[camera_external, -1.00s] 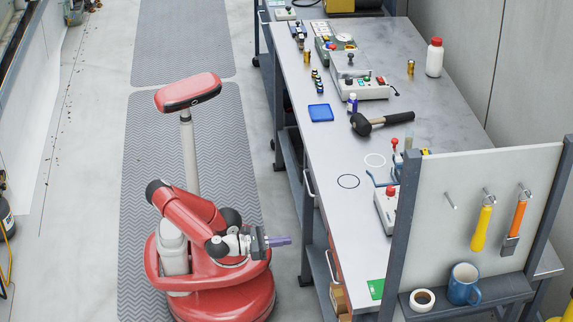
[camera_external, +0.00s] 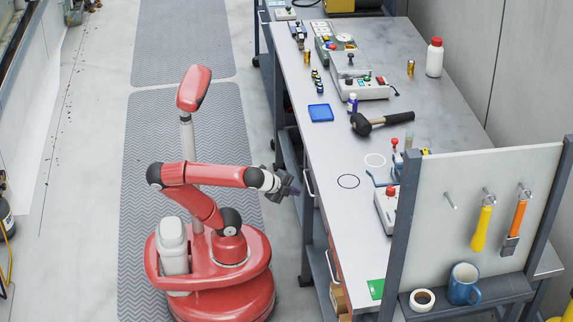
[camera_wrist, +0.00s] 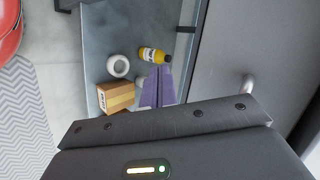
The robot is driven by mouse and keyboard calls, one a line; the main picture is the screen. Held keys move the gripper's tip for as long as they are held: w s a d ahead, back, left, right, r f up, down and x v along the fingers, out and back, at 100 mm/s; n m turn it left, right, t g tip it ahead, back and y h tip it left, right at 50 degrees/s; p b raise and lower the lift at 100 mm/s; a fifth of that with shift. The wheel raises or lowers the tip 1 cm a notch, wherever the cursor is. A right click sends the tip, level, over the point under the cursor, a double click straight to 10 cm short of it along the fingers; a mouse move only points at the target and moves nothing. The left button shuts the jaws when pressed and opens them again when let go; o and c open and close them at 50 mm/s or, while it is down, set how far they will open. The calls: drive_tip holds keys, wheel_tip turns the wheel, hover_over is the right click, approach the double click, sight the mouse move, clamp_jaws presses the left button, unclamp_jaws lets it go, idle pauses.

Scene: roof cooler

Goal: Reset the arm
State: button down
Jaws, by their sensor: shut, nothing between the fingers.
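My red arm (camera_external: 216,175) stands bent above its base, the forearm level and reaching right toward the workbench. My gripper (camera_external: 289,188) is at the bench's left side, over the gap by the edge, and points down and to the right. In the wrist view its purple fingers (camera_wrist: 158,86) lie together with nothing between them. The dark gripper body fills the lower part of that view.
The workbench (camera_external: 335,140) stands close right of my gripper. The wrist view shows a lower shelf (camera_wrist: 125,42) with a cardboard box (camera_wrist: 115,97), a yellow bottle (camera_wrist: 153,55) and a white roll (camera_wrist: 118,65), plus a handle (camera_wrist: 247,84). The floor mat (camera_external: 190,130) is clear.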

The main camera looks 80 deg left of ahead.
drive_tip(key=s+a+f+n+g+h, duration=0.3)
drive_tip(key=a+f+n+g+h, duration=0.1)
drive_tip(key=a+f+n, duration=0.65)
wheel_tip(320, 180, up, 9)
drive_tip(key=d+n+p, duration=0.1)
drive_tip(key=p, duration=0.8)
drive_tip(key=shift+d+n, duration=0.3)
drive_tip(key=shift+n, duration=0.05)
drive_tip(key=shift+w, duration=0.1)
